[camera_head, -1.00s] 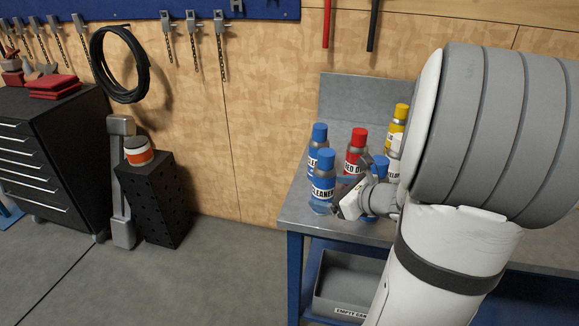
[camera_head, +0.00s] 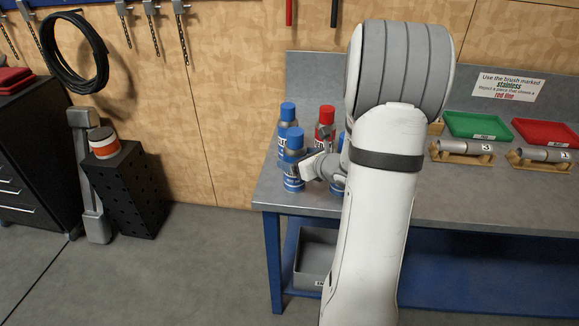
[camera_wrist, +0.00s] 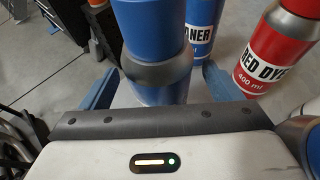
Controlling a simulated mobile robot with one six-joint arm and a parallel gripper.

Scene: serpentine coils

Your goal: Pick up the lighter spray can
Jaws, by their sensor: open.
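A blue-capped spray can (camera_head: 295,139) stands at the front left of the cans on the bench, and its blue cap and grey shoulder fill the middle of the wrist view (camera_wrist: 150,30). My gripper (camera_head: 293,168) is open, with one blue finger on each side of this can in the wrist view (camera_wrist: 160,88). Contact cannot be told. A second blue can (camera_head: 287,115), its label ending in "NER", stands behind it. A red dye can (camera_head: 326,120) stands to the right. Another blue can (camera_head: 339,178) is mostly hidden by my arm. The frames do not show which can is lighter.
The grey bench top (camera_head: 270,188) has its left edge close to the cans. A grey bin (camera_head: 314,262) sits below. Green (camera_head: 478,126) and red (camera_head: 548,132) trays and metal tubes on wooden stands are at the right. My arm hides the bench middle.

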